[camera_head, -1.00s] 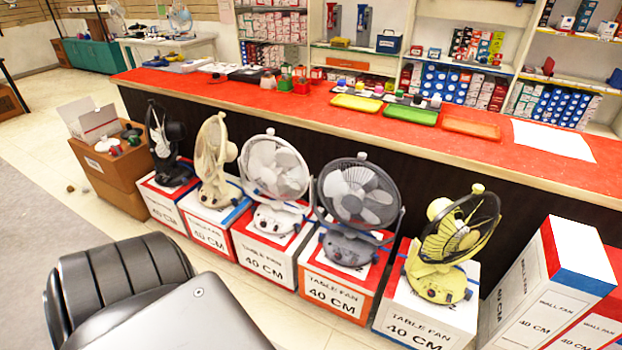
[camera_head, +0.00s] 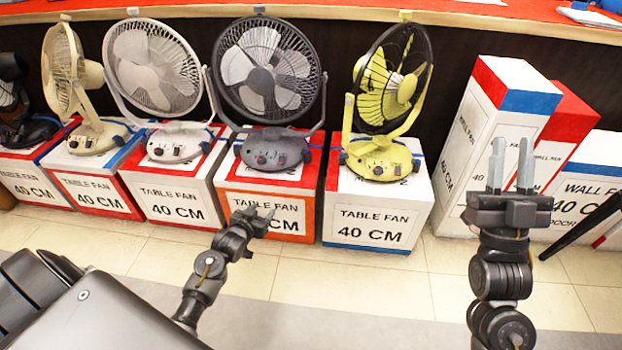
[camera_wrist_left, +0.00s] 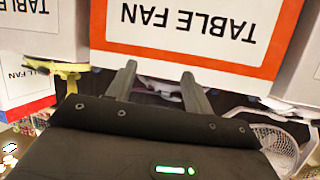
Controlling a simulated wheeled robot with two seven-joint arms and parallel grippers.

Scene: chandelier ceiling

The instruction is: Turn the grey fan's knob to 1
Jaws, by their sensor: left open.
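The grey fan (camera_head: 270,150) stands upright on an orange-edged box (camera_head: 268,213), between a white fan and a yellow one. Small dark knobs (camera_head: 262,158) sit on the front of its base; their setting is too small to read. My left gripper (camera_head: 257,213) is in front of that box's label, below the fan base. In the left wrist view, its fingers (camera_wrist_left: 158,82) are apart and empty, with the orange-bordered label upside down beyond them. My right gripper (camera_head: 511,163) is raised in front of the wall fan boxes, fingers apart and empty.
A white fan (camera_head: 160,145), a cream fan (camera_head: 90,135) and a yellow fan (camera_head: 380,155) stand on neighbouring boxes. Tall wall fan boxes (camera_head: 500,125) are at the right. A red counter (camera_head: 330,10) runs behind. The floor in front is clear.

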